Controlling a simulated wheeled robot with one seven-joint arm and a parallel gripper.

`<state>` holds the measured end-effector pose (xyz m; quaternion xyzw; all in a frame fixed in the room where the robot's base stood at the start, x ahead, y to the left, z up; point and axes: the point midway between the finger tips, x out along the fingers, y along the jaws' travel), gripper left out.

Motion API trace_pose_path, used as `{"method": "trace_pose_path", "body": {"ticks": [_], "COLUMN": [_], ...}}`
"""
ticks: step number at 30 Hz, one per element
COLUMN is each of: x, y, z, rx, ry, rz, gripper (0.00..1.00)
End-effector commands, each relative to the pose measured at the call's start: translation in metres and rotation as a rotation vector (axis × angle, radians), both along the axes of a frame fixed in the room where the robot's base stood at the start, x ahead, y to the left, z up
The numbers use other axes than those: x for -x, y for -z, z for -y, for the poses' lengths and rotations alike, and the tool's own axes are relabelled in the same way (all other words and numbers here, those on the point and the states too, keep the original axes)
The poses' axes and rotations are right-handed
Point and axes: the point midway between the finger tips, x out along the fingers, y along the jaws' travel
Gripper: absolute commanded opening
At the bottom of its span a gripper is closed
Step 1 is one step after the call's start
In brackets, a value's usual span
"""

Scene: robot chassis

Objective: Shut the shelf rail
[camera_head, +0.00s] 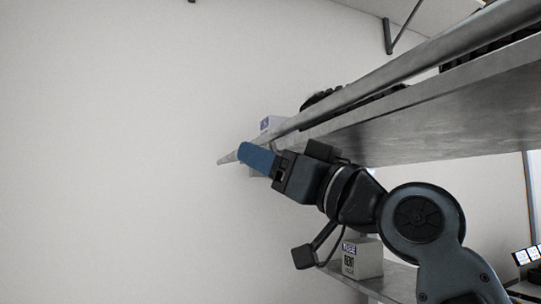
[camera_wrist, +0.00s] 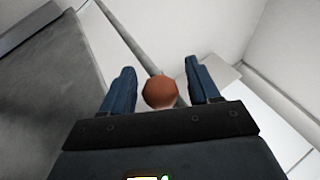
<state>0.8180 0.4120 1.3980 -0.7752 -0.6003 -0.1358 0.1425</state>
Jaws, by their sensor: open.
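The shelf rail (camera_head: 400,69) is a long grey bar along the front edge of the upper shelf (camera_head: 440,115). It slopes down to the left toward the white wall. My gripper (camera_head: 258,158), with blue fingers, is at the far left end of the rail and hides part of it. In the wrist view my gripper (camera_wrist: 159,67) is open, its two fingers wide apart. The rail (camera_wrist: 130,42) runs slantwise between the fingers. A reddish-brown rounded piece (camera_wrist: 160,92) sits between the finger bases. I cannot tell whether a finger touches the rail.
A white box (camera_head: 270,123) and dark items (camera_head: 322,99) stand on the upper shelf. A lower shelf (camera_head: 392,282) below my arm holds a printed box (camera_head: 362,258). A bracket (camera_head: 388,36) hangs above. The space left of the shelf, before the wall, is clear.

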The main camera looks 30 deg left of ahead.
Motion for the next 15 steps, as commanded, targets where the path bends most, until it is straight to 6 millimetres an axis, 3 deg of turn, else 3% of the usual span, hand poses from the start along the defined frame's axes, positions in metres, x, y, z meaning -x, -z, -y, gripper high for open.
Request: {"method": "trace_pose_path", "body": {"ticks": [6, 15], "x": [0.0001, 0.0002], "y": [0.0001, 0.0001], "z": [-0.0004, -0.0002], "rx": [0.000, 0.000], "ry": [0.000, 0.000], "rz": [0.000, 0.000], "gripper": [0.61, 0.32]}}
